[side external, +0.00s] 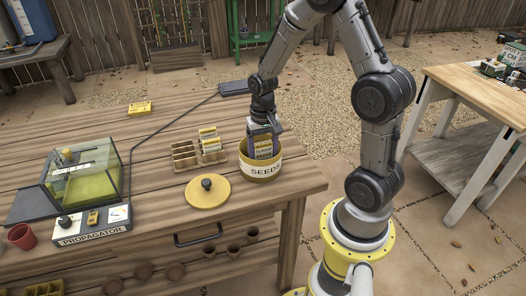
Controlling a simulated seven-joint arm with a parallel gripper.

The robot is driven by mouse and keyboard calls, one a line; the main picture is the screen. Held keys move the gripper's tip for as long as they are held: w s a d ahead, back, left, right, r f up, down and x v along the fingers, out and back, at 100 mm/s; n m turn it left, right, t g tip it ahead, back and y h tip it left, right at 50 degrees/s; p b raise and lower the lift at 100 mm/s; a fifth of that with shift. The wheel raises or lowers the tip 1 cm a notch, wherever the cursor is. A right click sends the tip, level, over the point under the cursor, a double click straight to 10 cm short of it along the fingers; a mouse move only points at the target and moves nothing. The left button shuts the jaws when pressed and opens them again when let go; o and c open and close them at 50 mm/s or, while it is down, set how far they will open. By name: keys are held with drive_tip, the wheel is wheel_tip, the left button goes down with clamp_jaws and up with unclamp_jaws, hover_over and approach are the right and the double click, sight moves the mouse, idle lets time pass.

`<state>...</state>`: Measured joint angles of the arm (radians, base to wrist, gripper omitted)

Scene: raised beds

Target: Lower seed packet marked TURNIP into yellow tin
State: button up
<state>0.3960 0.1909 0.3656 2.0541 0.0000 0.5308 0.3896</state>
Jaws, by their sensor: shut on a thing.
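The yellow tin (262,172), with a band marked SEEDS, stands open near the right end of the wooden table. My gripper (264,150) points down into the tin's mouth. The packet's print is too small to read. Its lower end is hidden by the tin's front wall, so I cannot tell whether it touches the bottom.
The tin's yellow lid (208,194) with a dark knob lies left of the tin. A wooden divided tray (185,153) holding packets stands behind it. A propagator (82,185) with a clear cover is at the left, and a yellow box (139,108) lies farther back.

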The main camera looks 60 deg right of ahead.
drive_tip(key=shift+f, duration=2.15)
idle(1.1)
drive_tip(key=o, duration=1.3)
drive_tip(key=shift+r, duration=0.1)
